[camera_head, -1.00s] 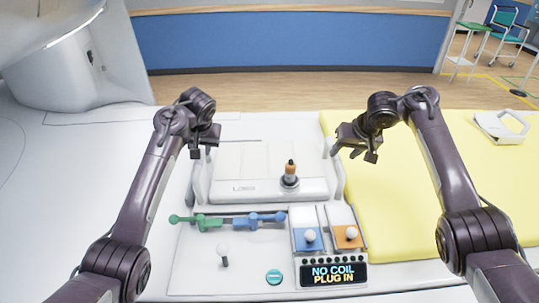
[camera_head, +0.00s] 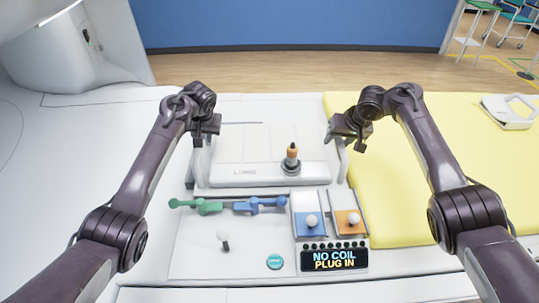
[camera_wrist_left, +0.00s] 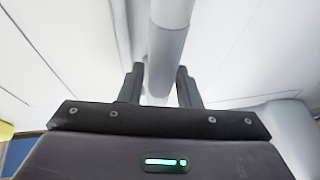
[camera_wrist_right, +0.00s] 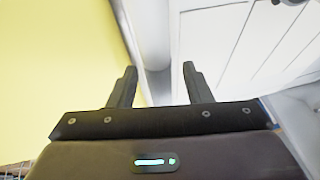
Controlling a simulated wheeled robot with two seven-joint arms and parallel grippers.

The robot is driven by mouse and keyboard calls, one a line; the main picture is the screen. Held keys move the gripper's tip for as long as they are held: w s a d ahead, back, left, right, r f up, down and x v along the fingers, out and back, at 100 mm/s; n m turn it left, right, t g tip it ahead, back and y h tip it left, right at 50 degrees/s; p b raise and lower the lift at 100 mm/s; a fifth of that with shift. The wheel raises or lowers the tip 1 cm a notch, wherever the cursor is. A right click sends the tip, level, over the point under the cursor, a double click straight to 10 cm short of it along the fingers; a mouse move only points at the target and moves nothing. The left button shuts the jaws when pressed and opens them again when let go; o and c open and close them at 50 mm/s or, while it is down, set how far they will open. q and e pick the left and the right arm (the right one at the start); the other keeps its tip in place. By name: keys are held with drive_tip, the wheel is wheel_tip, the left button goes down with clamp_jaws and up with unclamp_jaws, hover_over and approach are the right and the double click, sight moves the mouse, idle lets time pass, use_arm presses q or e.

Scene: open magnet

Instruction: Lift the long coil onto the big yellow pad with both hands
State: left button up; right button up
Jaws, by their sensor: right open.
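The long coil (camera_head: 235,174) is a flat white panel lying on the white surface, with a raised handle at each end. My left gripper (camera_head: 207,136) is at its left handle. In the left wrist view a white bar (camera_wrist_left: 160,65) runs between the left fingers (camera_wrist_left: 160,85), which stand apart; whether they press on it is unclear. My right gripper (camera_head: 343,142) is open and empty at the right handle (camera_head: 343,165). In the right wrist view the right fingers (camera_wrist_right: 160,85) are wide apart. The big yellow pad (camera_head: 400,200) lies to the right.
An orange-and-black plug (camera_head: 291,155) stands on the coil's right part. In front are green (camera_head: 205,207) and blue (camera_head: 262,204) levers, sliders and a screen (camera_head: 335,260) reading "NO COIL PLUG IN". A white framed piece (camera_head: 510,112) lies on the pad's far right. The pad's middle is clear.

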use_arm(q)
drive_tip(key=shift+x, duration=0.9)
use_arm(e)
drive_tip(key=shift+x, duration=0.9)
use_arm(q)
clamp_jaws()
use_arm(e)
drive_tip(key=c, duration=0.7)
clamp_jaws()
